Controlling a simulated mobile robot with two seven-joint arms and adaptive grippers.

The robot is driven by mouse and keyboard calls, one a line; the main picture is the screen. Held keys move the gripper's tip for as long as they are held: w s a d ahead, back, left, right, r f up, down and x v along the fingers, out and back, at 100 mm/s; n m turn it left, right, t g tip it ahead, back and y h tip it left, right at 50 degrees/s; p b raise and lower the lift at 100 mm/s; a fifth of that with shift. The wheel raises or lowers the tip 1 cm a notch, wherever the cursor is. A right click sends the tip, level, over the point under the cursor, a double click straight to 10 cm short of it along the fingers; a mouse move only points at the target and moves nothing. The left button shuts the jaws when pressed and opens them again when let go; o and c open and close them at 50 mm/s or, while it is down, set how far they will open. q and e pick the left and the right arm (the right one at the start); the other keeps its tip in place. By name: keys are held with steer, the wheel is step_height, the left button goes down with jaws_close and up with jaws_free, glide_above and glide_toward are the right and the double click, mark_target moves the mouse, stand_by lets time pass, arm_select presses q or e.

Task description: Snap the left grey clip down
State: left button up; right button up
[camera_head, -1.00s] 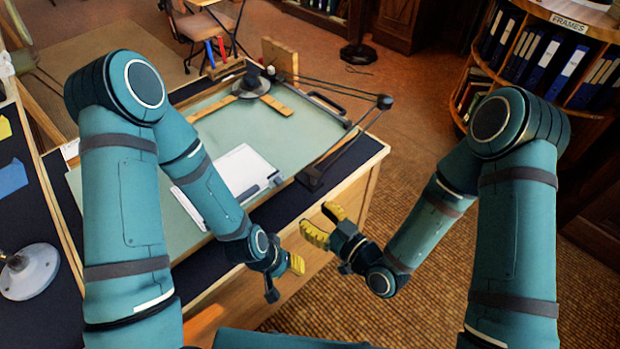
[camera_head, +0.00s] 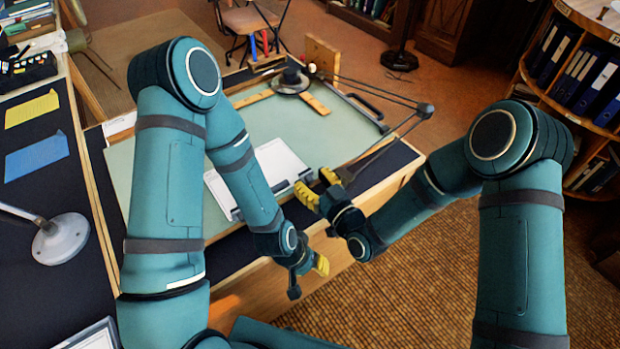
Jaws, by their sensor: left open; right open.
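A white sheet or pad (camera_head: 280,162) lies on the pale green drafting board (camera_head: 350,140), partly hidden by my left arm. A small grey piece (camera_head: 237,214) shows at its near left corner, and grey parts run along its near edge. They are too small to tell which is the left clip or whether it is up. My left gripper (camera_head: 308,279) is open and empty, in front of the desk's near side, below and apart from the sheet. My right gripper (camera_head: 318,187) is open with yellow fingertips, just right of the sheet in the picture; contact cannot be told.
A jointed drafting arm (camera_head: 385,140) stands at the board's right side. A round dark head with wooden rulers (camera_head: 316,104) lies at the back. A dark side table at left holds a lamp base (camera_head: 60,240) and blue paper (camera_head: 37,158). A bookshelf (camera_head: 585,75) stands at right.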

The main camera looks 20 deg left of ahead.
steer(key=shift+w+a, duration=0.35)
steer(key=shift+a, duration=0.1)
